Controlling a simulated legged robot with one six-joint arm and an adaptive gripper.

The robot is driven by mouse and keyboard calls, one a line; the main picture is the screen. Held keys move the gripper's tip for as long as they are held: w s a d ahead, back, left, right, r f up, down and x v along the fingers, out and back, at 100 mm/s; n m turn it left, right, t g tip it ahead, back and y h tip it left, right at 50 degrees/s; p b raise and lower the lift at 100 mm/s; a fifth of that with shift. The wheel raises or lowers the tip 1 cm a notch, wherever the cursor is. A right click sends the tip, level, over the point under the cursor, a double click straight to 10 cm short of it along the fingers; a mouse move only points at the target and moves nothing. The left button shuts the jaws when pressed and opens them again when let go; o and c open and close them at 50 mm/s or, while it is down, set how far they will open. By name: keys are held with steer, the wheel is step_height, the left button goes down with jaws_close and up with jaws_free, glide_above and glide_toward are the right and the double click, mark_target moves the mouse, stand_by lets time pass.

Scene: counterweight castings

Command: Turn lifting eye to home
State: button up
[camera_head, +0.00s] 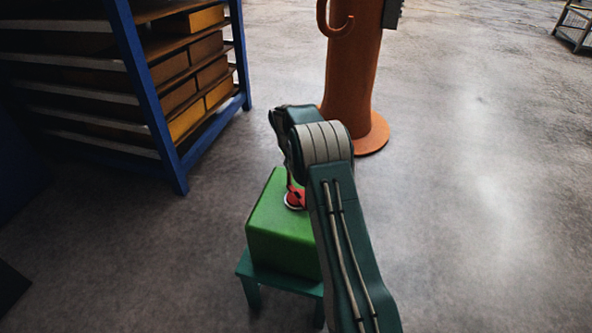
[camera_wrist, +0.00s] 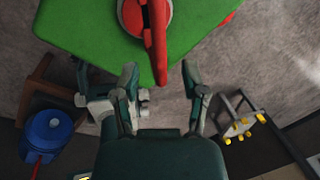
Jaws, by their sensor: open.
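The green casting (camera_head: 282,235) sits on a small teal stool (camera_head: 262,275) in the head view. Its green top (camera_wrist: 85,30) fills the upper left of the wrist view. The red lifting eye (camera_head: 295,198) stands on the casting's top, partly hidden by my arm. In the wrist view the eye (camera_wrist: 157,30) shows as a red bar over a round red base with a pale rim. My gripper (camera_wrist: 160,70) is open, its fingers apart. The bar's near end appears between the fingertips; I see no contact, and depth is unclear. My arm mostly hides the gripper in the head view.
A blue rack (camera_head: 150,90) with yellow and brown boxes stands at the left. An orange column (camera_head: 350,80) with a hook stands behind the casting. A blue round object (camera_wrist: 55,135) and a yellow-tipped frame (camera_wrist: 240,128) show in the wrist view.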

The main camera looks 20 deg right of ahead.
step_height(320, 180, up, 8)
steer(key=a, duration=0.2)
steer(key=shift+r, duration=0.2)
